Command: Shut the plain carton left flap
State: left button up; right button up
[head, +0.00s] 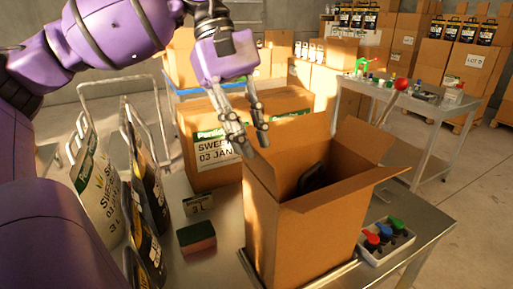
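The plain carton (305,238) stands on the metal table with its top open. Its left flap (262,176) stands up at the left side of the opening. Another flap (365,146) stands up at the back, and one (348,184) sticks outward at the front right. A dark item (312,177) shows inside. My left gripper (255,147) is above and just behind the left flap, fingers pointing down with a gap between them and nothing held. I cannot tell whether a fingertip touches the carton. My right gripper is not in view.
A printed carton (207,150) stands behind on the left. A green and red block (196,238) and several bags (95,185) are to the left. A tray of coloured items (382,239) sits right of the plain carton. Another metal table (415,105) stands farther back.

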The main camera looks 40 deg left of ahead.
aim_at(258, 165)
pick_arm(q)
jog(key=shift+x, duration=1.1)
jog(key=shift+d+f, duration=0.1)
jog(key=shift+f, duration=0.25)
jog(key=c, duration=0.4)
grip_shut()
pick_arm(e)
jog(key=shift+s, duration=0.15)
